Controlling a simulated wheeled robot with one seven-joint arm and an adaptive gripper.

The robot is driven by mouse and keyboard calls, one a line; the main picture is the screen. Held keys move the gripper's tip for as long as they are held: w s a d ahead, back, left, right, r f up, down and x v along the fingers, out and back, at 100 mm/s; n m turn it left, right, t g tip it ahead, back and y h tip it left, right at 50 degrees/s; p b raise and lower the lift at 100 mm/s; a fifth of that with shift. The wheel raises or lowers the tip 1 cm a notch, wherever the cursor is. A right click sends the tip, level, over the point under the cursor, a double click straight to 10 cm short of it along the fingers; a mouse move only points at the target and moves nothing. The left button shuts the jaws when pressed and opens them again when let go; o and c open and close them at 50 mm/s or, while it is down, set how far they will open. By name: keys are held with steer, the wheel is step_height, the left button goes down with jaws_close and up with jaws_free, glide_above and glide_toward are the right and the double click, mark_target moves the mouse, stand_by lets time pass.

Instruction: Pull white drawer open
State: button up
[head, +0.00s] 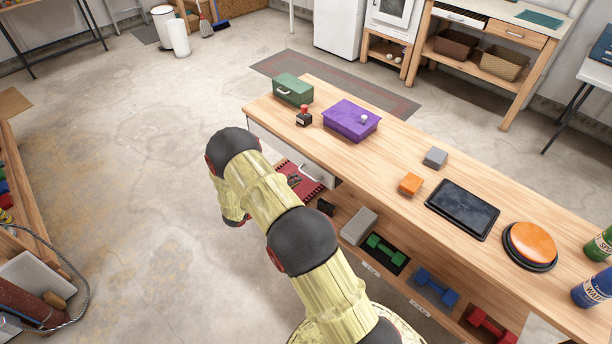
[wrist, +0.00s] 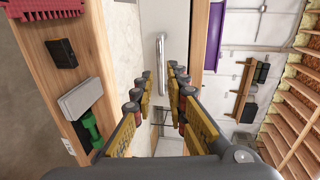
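The white drawer (head: 318,172) is under the left end of the wooden workbench top in the head view, partly covered by my arm. In the wrist view its white front (wrist: 180,20) fills the upper middle. A long metal bar handle (wrist: 162,55) stands out from it. My gripper (wrist: 160,82) is open, with fingers on both sides of the handle's lower end in the picture. A gap shows between the fingers; I cannot tell whether any finger touches the handle.
The workbench top (head: 390,160) carries a purple box (head: 351,121), a green box (head: 292,89), a black tablet (head: 462,209) and an orange button (head: 531,244). The lower shelf holds dumbbells, a grey block (head: 359,226) and a red item (head: 300,180).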

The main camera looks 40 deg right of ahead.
mark_target(306, 174)
steer(key=b+x, duration=0.2)
steer(key=x, duration=0.5)
steer(key=shift+d, duration=0.15)
steer(key=shift+c, duration=0.4)
jaws_close()
steer(key=f+p+v, duration=0.2)
steer(key=v, duration=0.9)
steer(key=a+f+p+v, duration=0.1)
steer(key=f+p+v, duration=0.1)
steer(key=v, duration=0.8)
steer(key=shift+s+a+f+p, duration=0.2)
steer(key=shift+a+f+p, duration=0.1)
steer(key=shift+p, duration=0.35)
steer(key=shift+o, duration=0.4)
jaws_free()
steer(key=shift+r, duration=0.1)
